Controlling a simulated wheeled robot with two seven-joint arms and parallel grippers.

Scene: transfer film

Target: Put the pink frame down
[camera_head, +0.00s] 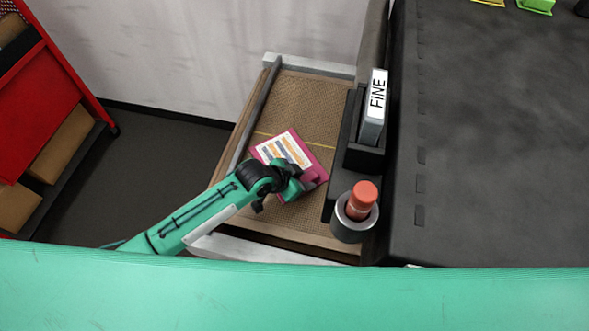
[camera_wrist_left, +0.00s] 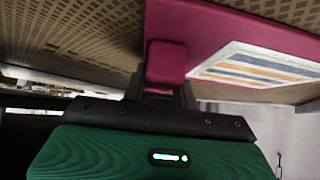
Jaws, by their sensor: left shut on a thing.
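The pink frame (camera_head: 314,176) is a flat magenta piece with a white printed sheet of orange and blue stripes. It is over the brown mesh-textured surface (camera_head: 310,100) in the head view. My left gripper (camera_head: 297,184) is shut on the near right part of the frame. In the left wrist view the pink frame (camera_wrist_left: 215,30) fills the top, and its pink block (camera_wrist_left: 167,62) sits at the jaws. The frame is close to the mesh surface; I cannot tell whether it touches it. My right gripper is not in view.
A dark holder (camera_head: 364,158) with a box marked FINE (camera_head: 375,105) stands right of the mesh surface. Below it, a red-orange cylinder (camera_head: 362,197) stands in a grey ring (camera_head: 350,226). A dark table (camera_head: 490,140) is at right, a red shelf (camera_head: 45,95) at left.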

